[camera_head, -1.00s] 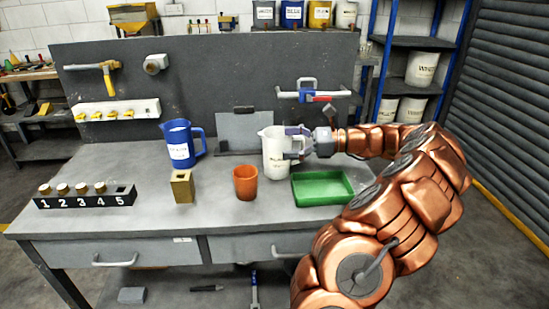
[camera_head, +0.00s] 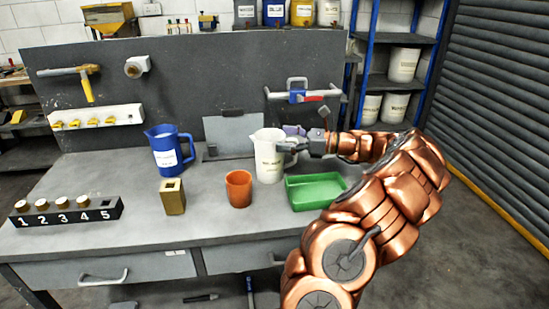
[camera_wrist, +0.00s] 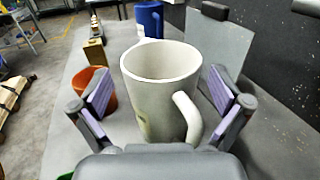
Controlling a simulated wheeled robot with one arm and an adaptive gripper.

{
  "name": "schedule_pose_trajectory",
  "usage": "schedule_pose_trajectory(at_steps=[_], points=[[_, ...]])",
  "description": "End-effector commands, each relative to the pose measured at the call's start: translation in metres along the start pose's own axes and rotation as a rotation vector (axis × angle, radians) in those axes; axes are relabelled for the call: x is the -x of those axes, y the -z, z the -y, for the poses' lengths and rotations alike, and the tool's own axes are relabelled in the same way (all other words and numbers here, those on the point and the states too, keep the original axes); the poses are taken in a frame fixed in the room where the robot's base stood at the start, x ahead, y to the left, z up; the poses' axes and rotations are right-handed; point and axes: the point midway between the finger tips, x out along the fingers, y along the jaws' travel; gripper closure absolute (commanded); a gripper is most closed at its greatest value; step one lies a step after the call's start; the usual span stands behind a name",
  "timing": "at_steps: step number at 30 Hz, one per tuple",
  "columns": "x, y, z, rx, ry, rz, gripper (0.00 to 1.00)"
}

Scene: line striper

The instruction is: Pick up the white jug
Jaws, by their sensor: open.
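The white jug (camera_head: 268,157) stands upright on the grey workbench, between the orange cup and the green tray. In the wrist view the jug (camera_wrist: 160,88) fills the middle, with its handle toward my gripper at the lower right. My gripper (camera_head: 290,145) is at the jug's right side. In the wrist view my gripper (camera_wrist: 165,98) is open, with one purple-padded finger on each side of the jug. A gap shows between the left finger and the jug. Whether the right finger touches the handle I cannot tell.
An orange cup (camera_head: 238,189) stands just left of the jug, a green tray (camera_head: 315,191) lies right of it. A blue jug (camera_head: 170,150), a brass block (camera_head: 173,198) and a numbered rack (camera_head: 66,216) are further left. A grey back panel (camera_head: 200,85) rises behind.

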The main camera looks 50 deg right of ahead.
Motion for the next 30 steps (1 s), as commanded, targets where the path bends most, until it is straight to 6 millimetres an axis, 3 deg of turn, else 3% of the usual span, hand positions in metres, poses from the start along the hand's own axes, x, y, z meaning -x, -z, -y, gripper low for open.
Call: schedule_pose_trajectory(at_steps=[6, 13, 30], points=[[-0.026, -0.001, 0.001, 0.0, 0.002, 0.001, 0.0], [-0.027, -0.001, 0.002, 0.001, 0.005, 0.001, 0.0], [-0.027, -0.001, 0.002, 0.001, 0.004, 0.001, 0.58]])
